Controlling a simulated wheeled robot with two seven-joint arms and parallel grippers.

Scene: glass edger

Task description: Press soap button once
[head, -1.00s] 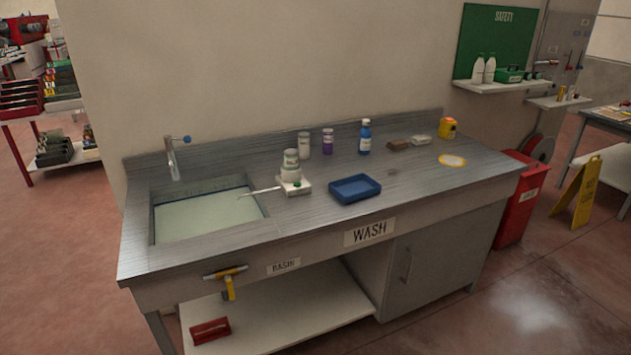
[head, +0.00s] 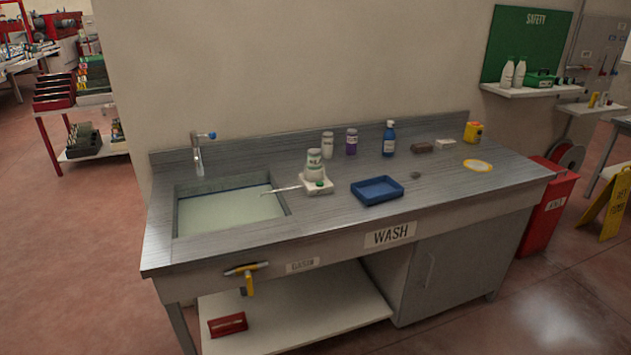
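A soap dispenser (head: 317,188) stands on the wash counter (head: 340,222), just right of the sunken basin (head: 230,210). It has a pale base with a small green button (head: 320,183) on its front right part. A pale jar-like container (head: 314,164) sits upright on or just behind the base; I cannot tell which. A thin white spout (head: 286,189) reaches left from the base over the basin's right edge. Neither of my grippers is in view.
A blue tray (head: 377,190) lies right of the dispenser. A tap (head: 198,155) rises behind the basin. The floor in front is clear.

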